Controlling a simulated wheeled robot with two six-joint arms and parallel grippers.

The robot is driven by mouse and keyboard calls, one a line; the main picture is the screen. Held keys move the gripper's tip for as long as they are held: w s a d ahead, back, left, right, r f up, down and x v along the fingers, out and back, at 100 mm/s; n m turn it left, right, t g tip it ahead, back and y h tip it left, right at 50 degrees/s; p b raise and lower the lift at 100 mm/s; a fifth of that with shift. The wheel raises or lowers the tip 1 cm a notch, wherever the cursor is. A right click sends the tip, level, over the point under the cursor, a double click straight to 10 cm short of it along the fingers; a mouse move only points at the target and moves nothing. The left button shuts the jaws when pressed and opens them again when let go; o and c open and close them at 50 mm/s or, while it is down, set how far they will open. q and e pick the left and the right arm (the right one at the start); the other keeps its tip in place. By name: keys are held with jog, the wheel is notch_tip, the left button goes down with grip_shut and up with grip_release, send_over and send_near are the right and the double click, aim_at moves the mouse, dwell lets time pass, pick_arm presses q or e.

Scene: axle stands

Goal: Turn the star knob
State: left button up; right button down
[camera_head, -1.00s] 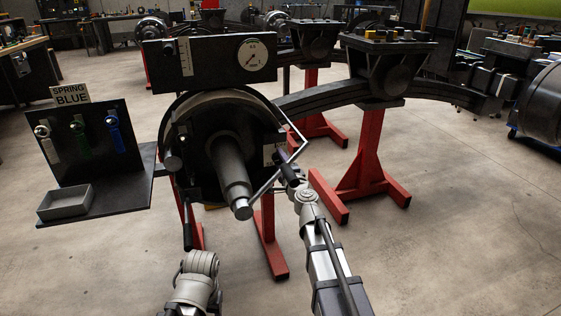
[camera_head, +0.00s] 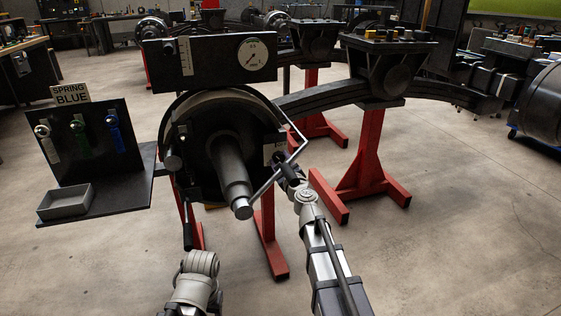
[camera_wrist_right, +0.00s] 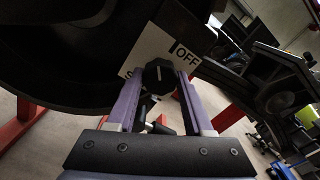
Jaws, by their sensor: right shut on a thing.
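The star knob (camera_wrist_right: 159,74) is a small black knob with a pale line on its face, in the right wrist view. It stands in front of a white label plate (camera_wrist_right: 152,50) that reads "OFF", with other lettering partly covered. My right gripper (camera_wrist_right: 158,82) has its two purple fingers on either side of the knob and is shut on it. In the head view my right gripper (camera_head: 286,172) is at the right side of the round black drum housing (camera_head: 215,125), just below the white plate (camera_head: 273,150). The knob is hard to make out there. Only part of my left arm shows, at the bottom left.
A bent metal bar (camera_head: 291,150) runs close beside my right gripper. A thick shaft (camera_head: 231,172) sticks out of the drum. A gauge panel (camera_head: 218,60) sits above. A side shelf with a grey tray (camera_head: 65,203) is at left. Red stands (camera_head: 365,155) are at right.

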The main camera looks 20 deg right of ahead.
jog(key=m, duration=0.7)
dwell(0.6)
jog(key=shift+c, duration=1.5)
grip_release()
jog(key=shift+s, duration=0.1)
jog(key=s, duration=0.7)
jog(key=shift+s, duration=0.3)
jog(key=shift+d, duration=0.1)
